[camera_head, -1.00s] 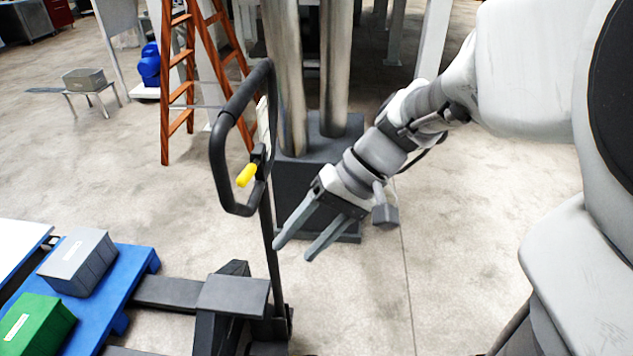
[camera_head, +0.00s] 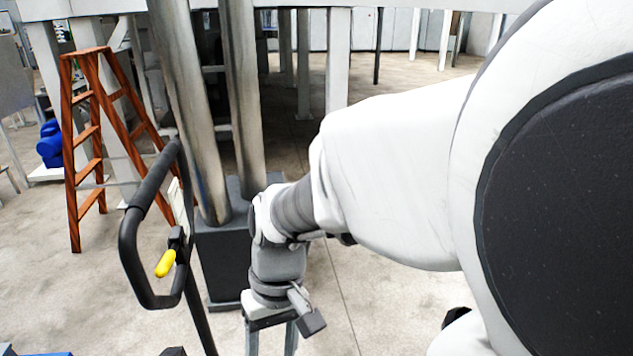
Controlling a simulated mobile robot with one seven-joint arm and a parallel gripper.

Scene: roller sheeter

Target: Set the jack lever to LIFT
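The jack lever is the small yellow grip (camera_head: 165,263) on a dark bracket inside the black loop handle (camera_head: 131,247) of the pallet jack, left of centre. It tilts, with its lower end toward the left. I cannot read any LIFT mark. My gripper (camera_head: 271,343) points down at the bottom edge, to the right of the handle and lower in the picture than the lever. Its two fingers are apart with nothing seen between them; their tips are cut off by the frame. It is clear of the lever and handle.
A dark base block (camera_head: 222,262) with two tall metal columns (camera_head: 243,110) stands behind the handle. An orange stepladder (camera_head: 85,150) stands at the back left. Bits of the blue pallet (camera_head: 40,353) show at the bottom left. Floor to the right of the block is open.

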